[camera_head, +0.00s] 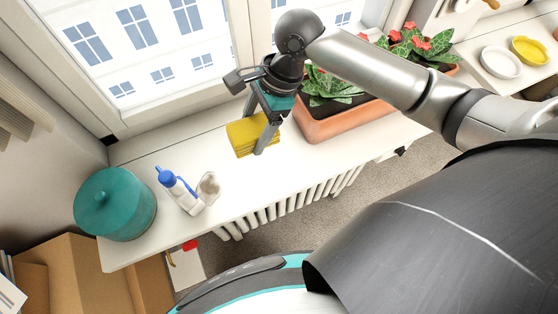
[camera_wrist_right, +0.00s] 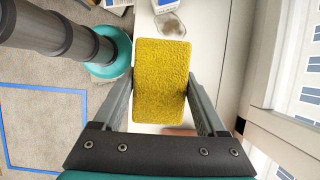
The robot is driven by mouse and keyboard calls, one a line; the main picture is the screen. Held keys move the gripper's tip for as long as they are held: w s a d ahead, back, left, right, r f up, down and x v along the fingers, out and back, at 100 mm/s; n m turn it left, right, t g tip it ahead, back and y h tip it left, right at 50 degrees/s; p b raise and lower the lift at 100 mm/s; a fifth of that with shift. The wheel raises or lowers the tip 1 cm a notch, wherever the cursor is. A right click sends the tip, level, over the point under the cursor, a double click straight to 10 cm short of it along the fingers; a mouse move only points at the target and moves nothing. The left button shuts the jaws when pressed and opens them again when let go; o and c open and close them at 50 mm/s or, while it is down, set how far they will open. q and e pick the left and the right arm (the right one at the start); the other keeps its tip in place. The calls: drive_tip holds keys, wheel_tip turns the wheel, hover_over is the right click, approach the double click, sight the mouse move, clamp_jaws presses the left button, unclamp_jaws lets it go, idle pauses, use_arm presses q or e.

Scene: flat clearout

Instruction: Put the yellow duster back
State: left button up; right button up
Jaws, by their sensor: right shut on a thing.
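The yellow duster (camera_head: 243,134) is a folded yellow cloth block at the white window sill, beside the planter. In the right wrist view the duster (camera_wrist_right: 161,80) fills the space between the two fingers. My right gripper (camera_head: 258,130) is shut on it, one finger on each side. From the head view I cannot tell whether the duster touches the sill or is just above it. My left gripper is not in view.
A terracotta planter (camera_head: 344,121) stands close right of the gripper. A white spray bottle with blue top (camera_head: 180,191), a small glass (camera_head: 208,187) and a teal lidded pot (camera_head: 115,204) stand left. The sill (camera_head: 236,190) is clear in front. Window glass is behind.

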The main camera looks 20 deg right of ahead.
drive_tip(key=shift+s+d+f, duration=0.3)
drive_tip(key=shift+d+f, duration=0.4)
drive_tip(key=shift+d, duration=0.1)
drive_tip(key=b, duration=0.3)
hover_over(262, 179)
drive_tip(key=d, duration=0.1)
drive_tip(key=f, duration=1.4)
drive_tip(key=shift+w+d, duration=0.1)
drive_tip(key=shift+d, duration=0.1)
drive_tip(key=shift+f+b, duration=0.65)
drive_tip(key=shift+f, duration=1.8)
drive_tip(key=shift+f, duration=0.1)
drive_tip(key=o, duration=1.1)
drive_tip(key=p+v, duration=0.2)
drive_tip(key=v, duration=1)
